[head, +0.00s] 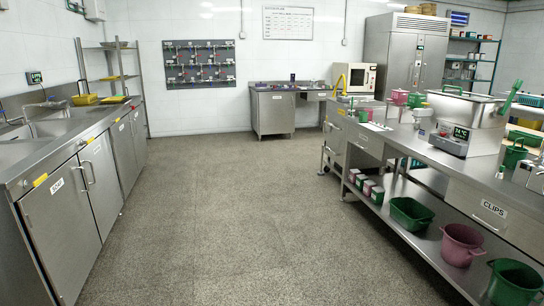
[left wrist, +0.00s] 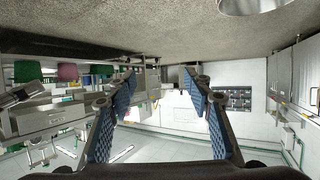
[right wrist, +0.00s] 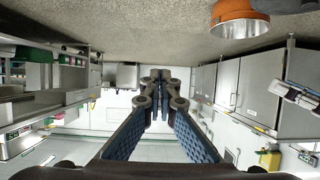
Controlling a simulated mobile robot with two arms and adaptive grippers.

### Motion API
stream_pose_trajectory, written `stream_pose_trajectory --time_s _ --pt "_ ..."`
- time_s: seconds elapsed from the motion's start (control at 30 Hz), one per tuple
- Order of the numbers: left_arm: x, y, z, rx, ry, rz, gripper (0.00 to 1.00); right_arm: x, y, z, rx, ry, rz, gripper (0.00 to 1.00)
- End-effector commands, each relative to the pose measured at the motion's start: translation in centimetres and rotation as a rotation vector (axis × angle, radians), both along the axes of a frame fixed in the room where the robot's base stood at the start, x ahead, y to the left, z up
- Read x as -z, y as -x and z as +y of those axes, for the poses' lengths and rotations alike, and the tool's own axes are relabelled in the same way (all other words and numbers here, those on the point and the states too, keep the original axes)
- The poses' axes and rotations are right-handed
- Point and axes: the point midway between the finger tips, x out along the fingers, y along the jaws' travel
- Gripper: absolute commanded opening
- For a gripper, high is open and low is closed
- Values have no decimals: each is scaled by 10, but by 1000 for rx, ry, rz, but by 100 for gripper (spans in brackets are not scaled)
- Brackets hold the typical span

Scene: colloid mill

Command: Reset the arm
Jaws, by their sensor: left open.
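Neither of my arms shows in the head view. In the left wrist view my left gripper (left wrist: 159,80) is open, its two blue-padded fingers well apart with nothing between them. In the right wrist view my right gripper (right wrist: 160,80) has its fingertips brought together, and I see no object held between them. Both wrist views are upside down, with the floor at the top. Both grippers are in free air and touch nothing that I can see.
A steel sink counter (head: 62,150) runs along the left. A steel bench (head: 460,185) on the right bears a digital unit (head: 450,138); green and pink buckets (head: 462,243) stand on its lower shelf. A steel cabinet (head: 273,112) stands at the back. The speckled floor (head: 235,210) between is clear.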

Motion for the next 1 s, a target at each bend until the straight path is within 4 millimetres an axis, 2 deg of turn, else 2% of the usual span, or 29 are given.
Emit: stream_pose_trajectory --time_s 0.03,0.1,0.17,0.27,0.3,0.4,0.53,0.6,0.7,1.0 --pt "12 23 9 -5 -27 103 47 12 23 -9 5 27 103 0" --pt "43 59 21 -11 -64 240 47 43 58 -21 12 63 239 0" --pt "65 93 32 -17 -94 355 47 65 93 -32 17 93 356 0" --pt "94 159 52 -25 -142 551 47 94 159 -52 26 142 551 0" --pt "103 187 60 -28 -161 627 47 103 187 -60 29 161 627 0" --pt "115 253 77 -36 -201 795 47 116 253 -77 36 200 796 0" --pt "121 318 94 -42 -237 953 47 121 318 -94 43 237 954 0" --pt "121 341 100 -45 -250 1006 47 121 341 -100 46 250 1007 0" --pt "122 359 104 -47 -259 1048 47 122 359 -104 48 259 1048 0" --pt "123 362 105 -47 -261 1056 47 123 362 -105 48 260 1056 0"
